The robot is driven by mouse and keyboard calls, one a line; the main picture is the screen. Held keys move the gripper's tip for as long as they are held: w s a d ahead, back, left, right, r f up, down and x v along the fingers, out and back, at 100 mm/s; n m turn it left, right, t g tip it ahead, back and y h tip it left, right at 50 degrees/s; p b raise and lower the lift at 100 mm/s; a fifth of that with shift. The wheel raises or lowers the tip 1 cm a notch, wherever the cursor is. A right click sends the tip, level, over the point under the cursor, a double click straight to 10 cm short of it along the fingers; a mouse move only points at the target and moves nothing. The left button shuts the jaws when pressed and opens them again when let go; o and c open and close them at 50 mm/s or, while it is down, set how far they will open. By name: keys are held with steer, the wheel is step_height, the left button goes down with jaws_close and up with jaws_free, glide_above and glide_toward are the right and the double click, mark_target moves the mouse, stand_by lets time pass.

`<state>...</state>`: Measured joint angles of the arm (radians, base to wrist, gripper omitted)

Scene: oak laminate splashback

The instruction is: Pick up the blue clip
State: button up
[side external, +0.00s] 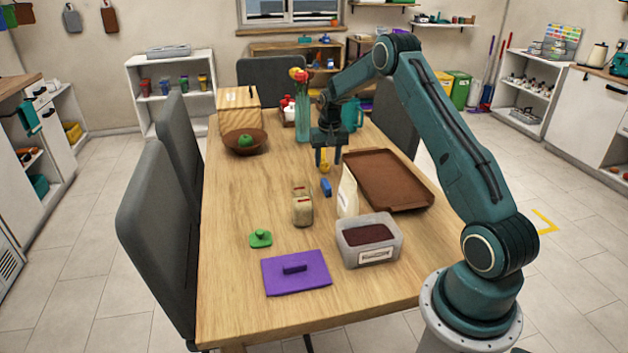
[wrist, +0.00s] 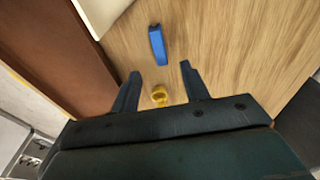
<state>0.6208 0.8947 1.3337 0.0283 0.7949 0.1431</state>
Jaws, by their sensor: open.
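The blue clip (side external: 326,187) lies on the wooden table, between the jar and the brown tray. It also shows in the wrist view (wrist: 157,45), lying beyond my fingertips and roughly in line with the gap between them. My gripper (side external: 328,160) points down above the table, a little behind the clip in the side view. In the wrist view my gripper (wrist: 160,75) is open, with nothing held between its fingers. A small yellow item (wrist: 159,97) shows between the fingers, lower than the clip in that picture; it also shows just under the gripper in the side view (side external: 325,168).
A brown tray (side external: 408,202) lies to the right, with a pale upright packet (side external: 347,193) at its near left edge. A jar (side external: 302,208) and a grey tub (side external: 369,255) stand nearer. A vase (side external: 303,125) stands behind. The table's left middle is clear.

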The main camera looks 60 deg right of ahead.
glide_above(326, 183)
steer(key=shift+s+a+f, duration=0.15)
steer(key=shift+f, duration=1.2)
steer(key=shift+s+a+f, duration=0.1)
steer(key=shift+a+f, duration=0.05)
steer(key=shift+f, duration=1.15)
steer(key=shift+w+d+f, duration=0.1)
steer(key=shift+d+f, duration=0.05)
steer(key=shift+f, duration=1.15)
steer(key=shift+w+d+f, duration=0.1)
steer(key=shift+d+f, duration=0.05)
steer(key=shift+f, duration=1.15)
steer(key=shift+c, duration=0.4)
jaws_close()
